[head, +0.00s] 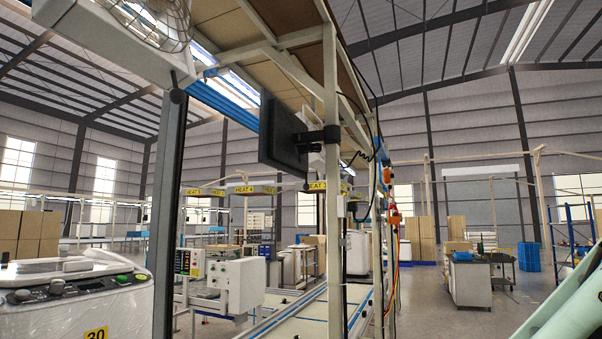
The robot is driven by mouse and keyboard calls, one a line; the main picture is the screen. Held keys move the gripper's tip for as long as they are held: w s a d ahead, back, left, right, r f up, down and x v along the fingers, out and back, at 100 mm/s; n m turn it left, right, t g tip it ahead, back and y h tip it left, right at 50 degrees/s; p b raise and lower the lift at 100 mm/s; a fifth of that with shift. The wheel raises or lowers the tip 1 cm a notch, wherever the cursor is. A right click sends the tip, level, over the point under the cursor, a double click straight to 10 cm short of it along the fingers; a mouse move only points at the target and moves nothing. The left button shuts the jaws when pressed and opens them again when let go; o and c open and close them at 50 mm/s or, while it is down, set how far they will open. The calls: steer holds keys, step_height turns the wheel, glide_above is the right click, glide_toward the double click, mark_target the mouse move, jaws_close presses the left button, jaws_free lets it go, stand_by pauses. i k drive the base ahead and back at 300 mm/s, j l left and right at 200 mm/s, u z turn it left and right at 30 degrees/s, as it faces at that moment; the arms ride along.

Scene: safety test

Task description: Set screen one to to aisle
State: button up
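A flat black screen (281,136) hangs on a bracket from the beige post of the workstation frame, near the middle of the head view. It is seen at a steep angle and tilted, so what it displays cannot be read. I cannot tell whether it is screen one. My gripper is not in view. A pale green curved part at the lower right edge looks like my own arm.
A white machine (75,290) marked 30 stands close at the lower left. A beige post (333,190) and a dark post (170,220) stand ahead. A workbench (468,283) is farther right. Open floor lies between the station and the workbench.

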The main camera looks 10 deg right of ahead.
mark_target(285, 144)
steer(key=i+j+z, duration=0.1)
steer(key=i+j, duration=0.3)
steer(key=i+l+u, duration=0.25)
steer(key=i+l, duration=2.2)
